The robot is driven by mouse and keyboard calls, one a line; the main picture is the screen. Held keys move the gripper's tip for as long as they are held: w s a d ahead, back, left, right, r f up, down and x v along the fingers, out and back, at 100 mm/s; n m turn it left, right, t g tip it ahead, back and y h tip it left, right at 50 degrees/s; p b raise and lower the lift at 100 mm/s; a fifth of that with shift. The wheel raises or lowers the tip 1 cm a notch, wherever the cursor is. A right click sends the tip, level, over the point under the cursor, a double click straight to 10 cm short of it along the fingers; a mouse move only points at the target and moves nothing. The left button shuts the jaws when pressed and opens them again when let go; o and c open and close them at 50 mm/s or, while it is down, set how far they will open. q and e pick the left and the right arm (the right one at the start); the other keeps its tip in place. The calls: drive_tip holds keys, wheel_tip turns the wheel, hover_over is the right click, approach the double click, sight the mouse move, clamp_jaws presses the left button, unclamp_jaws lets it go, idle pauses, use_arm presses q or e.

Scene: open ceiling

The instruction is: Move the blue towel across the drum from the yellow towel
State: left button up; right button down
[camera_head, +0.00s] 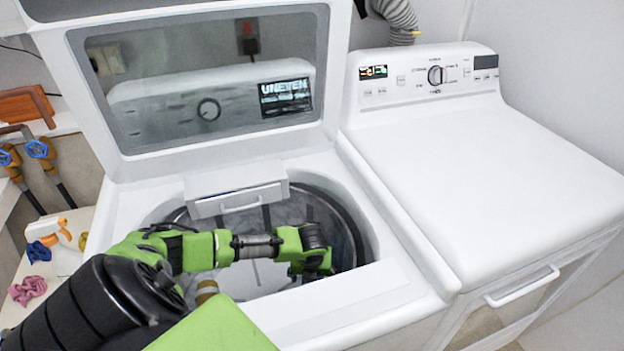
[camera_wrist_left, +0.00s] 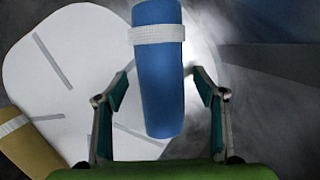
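The blue towel (camera_wrist_left: 161,95), rolled with a white band, shows in the left wrist view. It lies between the two fingers of my left gripper (camera_wrist_left: 160,88), which is open with a small gap on each side. In the head view my left gripper (camera_head: 312,262) is inside the washer drum (camera_head: 348,235) at its right side, and the blue towel is hidden. The yellow towel (camera_wrist_left: 28,143), also rolled with a white band, lies at the lower left of the wrist view. A small part of it (camera_head: 207,289) shows at the drum's front left. My right gripper is not in view.
The washer's lid (camera_head: 140,165) stands open behind the drum, and its display (camera_head: 285,97) reads "UNEVEN". A pale agitator plate (camera_wrist_left: 75,75) covers the drum floor. A closed dryer (camera_head: 490,160) stands to the right. Small items, including a spray bottle (camera_head: 45,228), sit at the left.

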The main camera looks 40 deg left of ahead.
use_arm(q)
drive_tip(key=shift+r, duration=0.55)
drive_tip(key=v, duration=1.1)
drive_tip(key=shift+s+p, duration=0.15)
drive_tip(key=shift+p, duration=0.3)
drive_tip(key=shift+r, duration=0.1)
